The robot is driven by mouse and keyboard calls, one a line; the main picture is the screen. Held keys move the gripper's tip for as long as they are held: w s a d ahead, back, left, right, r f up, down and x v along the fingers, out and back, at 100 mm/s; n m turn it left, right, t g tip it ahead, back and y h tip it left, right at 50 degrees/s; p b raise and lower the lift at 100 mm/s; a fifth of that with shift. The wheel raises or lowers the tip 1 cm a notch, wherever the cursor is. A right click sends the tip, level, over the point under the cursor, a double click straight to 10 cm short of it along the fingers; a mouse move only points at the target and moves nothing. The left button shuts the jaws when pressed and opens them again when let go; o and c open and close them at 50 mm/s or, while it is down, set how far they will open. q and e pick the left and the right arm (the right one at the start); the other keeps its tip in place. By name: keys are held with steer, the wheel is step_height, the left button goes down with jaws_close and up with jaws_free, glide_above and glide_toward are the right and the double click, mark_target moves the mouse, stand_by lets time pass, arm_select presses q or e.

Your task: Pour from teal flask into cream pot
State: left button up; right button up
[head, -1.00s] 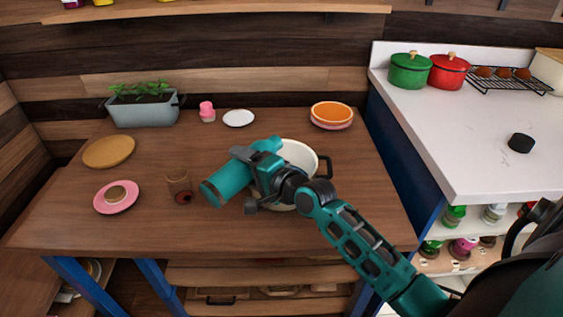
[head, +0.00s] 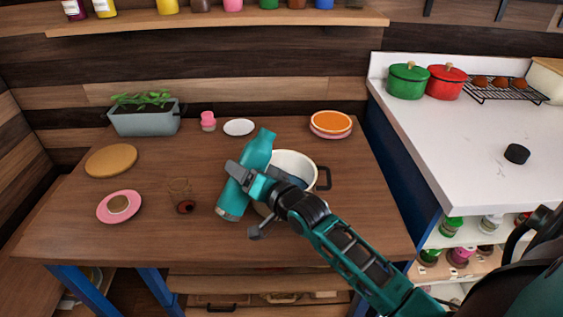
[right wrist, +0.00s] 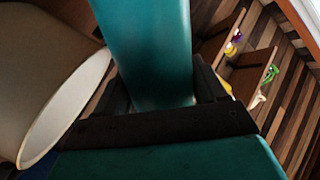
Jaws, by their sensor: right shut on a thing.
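The teal flask (head: 233,200) is held in my right gripper (head: 246,178), which is shut around its body. The flask leans, with its neck up and to the right and its base down to the left. The flask also fills the middle of the right wrist view (right wrist: 150,50). The cream pot (head: 296,163) stands on the wooden table just right of the flask, partly hidden behind my gripper and arm. Its rim and wall show at the left of the right wrist view (right wrist: 50,90). My left gripper is not in view.
A glass (head: 180,190) with something dark red by it stands left of the flask. A pink plate (head: 107,214), a tan plate (head: 110,160), a planter (head: 145,122), a pink shaker (head: 208,122), a white plate (head: 238,127) and orange-and-pink dishes (head: 331,124) stand around the table.

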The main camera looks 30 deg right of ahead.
mark_target(245, 158)
step_height(245, 158, down, 2)
steer(key=n+b, duration=0.1)
steer(key=n, duration=0.1)
steer(key=shift+f+n+t, duration=0.15)
steer(key=shift+n+t, duration=0.15)
steer(key=shift+n, duration=0.1)
step_height(245, 158, up, 5)
steer(key=n+p, duration=0.2)
steer(key=p, duration=0.1)
steer(key=shift+a+n+t+h, duration=0.1)
steer(key=shift+n+t+h, duration=0.2)
steer(key=shift+t, duration=0.1)
steer(key=shift+r+n, duration=0.4)
steer(key=shift+r, duration=0.35)
steer(key=shift+r+n, duration=0.55)
steer(key=shift+n, duration=0.35)
